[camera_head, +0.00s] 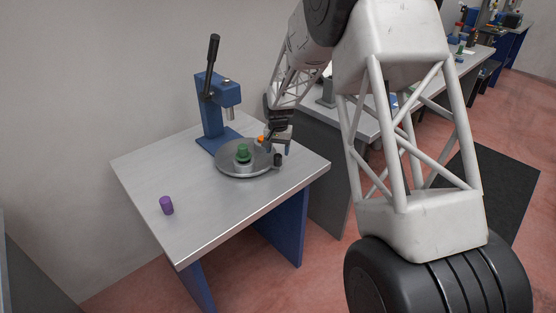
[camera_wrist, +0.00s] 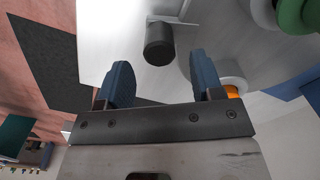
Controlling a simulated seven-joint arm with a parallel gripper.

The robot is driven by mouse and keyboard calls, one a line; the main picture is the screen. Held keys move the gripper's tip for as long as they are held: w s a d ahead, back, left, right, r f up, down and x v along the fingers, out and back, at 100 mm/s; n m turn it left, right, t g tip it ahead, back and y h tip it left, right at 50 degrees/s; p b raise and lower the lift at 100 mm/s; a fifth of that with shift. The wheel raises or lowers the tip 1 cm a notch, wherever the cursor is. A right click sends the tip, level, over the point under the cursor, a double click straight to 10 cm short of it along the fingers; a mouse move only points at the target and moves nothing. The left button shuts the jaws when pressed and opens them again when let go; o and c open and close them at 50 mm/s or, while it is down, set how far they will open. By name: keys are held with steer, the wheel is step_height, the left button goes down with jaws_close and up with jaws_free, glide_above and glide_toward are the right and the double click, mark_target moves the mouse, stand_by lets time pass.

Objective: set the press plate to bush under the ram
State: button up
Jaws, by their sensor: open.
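The press plate (camera_head: 260,167) is a round grey disc on the table in front of the blue press (camera_head: 212,120). A green part (camera_head: 242,150) sits on a pale ring near the plate's left front, and an orange part (camera_head: 261,139) is at its back right. A dark knob (camera_head: 278,160) stands out at the plate's right edge. The press ram (camera_head: 229,114) hangs behind the plate. My gripper (camera_head: 279,142) is open above the knob. In the wrist view the knob (camera_wrist: 160,45) shows just beyond the fingertips, in line with the gap between them.
A purple cylinder (camera_head: 166,205) stands at the table's left front. The metal table (camera_head: 215,220) is clear in front of the plate. The press's black lever (camera_head: 211,65) points up. Another bench (camera_head: 335,122) stands to the right, behind my arm.

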mark_target(278, 155)
steer(key=shift+f, duration=2.45)
steer(key=shift+c, duration=0.2)
jaws_close()
